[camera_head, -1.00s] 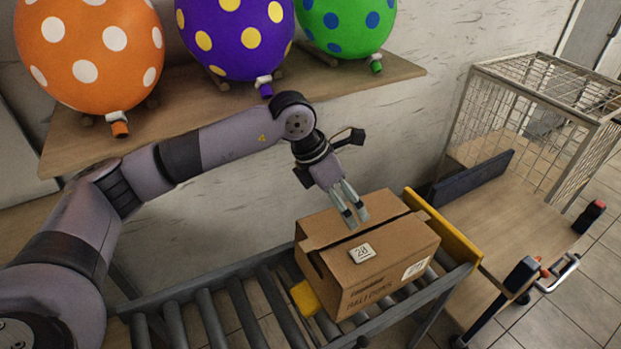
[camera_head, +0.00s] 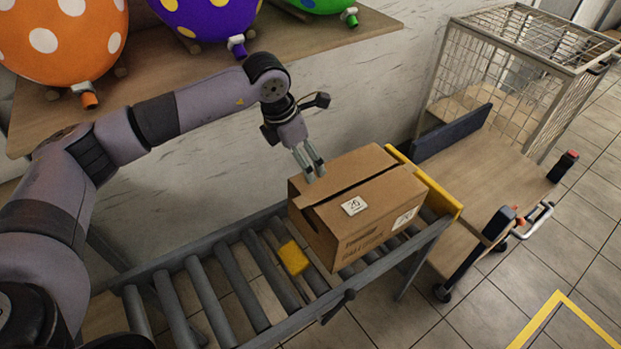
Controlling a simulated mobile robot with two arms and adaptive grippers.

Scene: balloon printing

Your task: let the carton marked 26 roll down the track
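The brown carton (camera_head: 365,222) sits upright on the roller track (camera_head: 215,292) at its right end, against or very near the yellow end stop (camera_head: 430,182). The white label (camera_head: 354,206) on its top looks like 26, though the digits are small and blurred. A yellow block (camera_head: 293,257) is on the rollers left of the carton, with a small gap between them. My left gripper (camera_head: 315,175) points down at the carton's back-left top edge. I cannot tell whether it touches. Its two fingers are close together and nothing shows between them. My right gripper is out of view.
Beyond the end stop is a wooden-decked cart (camera_head: 500,165) with a wire cage (camera_head: 520,75) and a dark panel (camera_head: 452,135). Spotted balloons (camera_head: 60,35) rest on a wall shelf (camera_head: 200,90) behind my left arm. The left rollers are clear.

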